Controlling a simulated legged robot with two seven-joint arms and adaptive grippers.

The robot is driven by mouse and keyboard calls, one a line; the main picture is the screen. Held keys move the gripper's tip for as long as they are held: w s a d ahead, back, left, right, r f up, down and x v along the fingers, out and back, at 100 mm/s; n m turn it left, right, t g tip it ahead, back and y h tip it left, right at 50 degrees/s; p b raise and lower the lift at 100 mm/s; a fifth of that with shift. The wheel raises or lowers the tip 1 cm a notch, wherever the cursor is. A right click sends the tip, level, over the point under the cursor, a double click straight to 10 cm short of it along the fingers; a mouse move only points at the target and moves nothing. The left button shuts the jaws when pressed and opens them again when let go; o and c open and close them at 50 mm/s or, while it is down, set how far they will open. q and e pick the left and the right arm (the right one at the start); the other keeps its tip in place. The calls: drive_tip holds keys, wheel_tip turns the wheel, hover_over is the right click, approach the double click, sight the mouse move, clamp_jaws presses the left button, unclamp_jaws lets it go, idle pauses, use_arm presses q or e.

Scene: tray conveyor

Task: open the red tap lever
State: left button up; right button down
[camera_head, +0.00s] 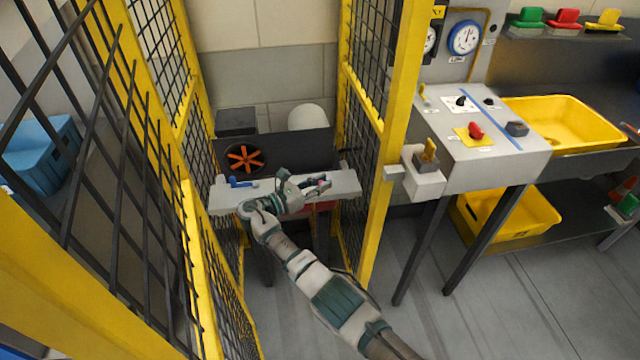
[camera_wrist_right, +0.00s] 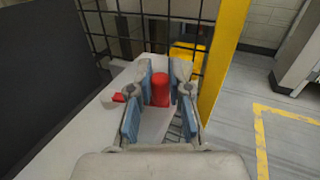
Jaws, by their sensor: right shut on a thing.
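The red tap lever (camera_wrist_right: 160,92) stands between the two blue-padded fingers of my right gripper (camera_wrist_right: 160,88) in the right wrist view. The gripper is shut on it. Another small red part (camera_wrist_right: 119,97) shows just left of the fingers. In the head view my right gripper (camera_head: 312,187) is over the right part of a pale grey shelf (camera_head: 345,183), and only a little red shows at its fingers. A blue lever (camera_head: 240,183) lies on the left end of the shelf. My left gripper is not in view.
Yellow-framed mesh panels flank the shelf, with a yellow post (camera_head: 388,170) close on the right. A black-and-orange wheel (camera_head: 243,158) is behind the shelf. A grey bench (camera_head: 480,165) with switches and yellow bins (camera_head: 565,125) stands further right.

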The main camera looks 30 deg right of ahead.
drive_tip(key=shift+f, duration=0.1)
drive_tip(key=c, duration=1.3)
unclamp_jaws()
drive_tip(key=shift+c, duration=0.2)
drive_tip(key=shift+o, duration=1.3)
drive_tip(key=shift+w+f, duration=0.1)
drive_tip(key=shift+w, duration=0.1)
wheel_tip(320, 180, up, 10)
drive_tip(key=shift+w, duration=0.1)
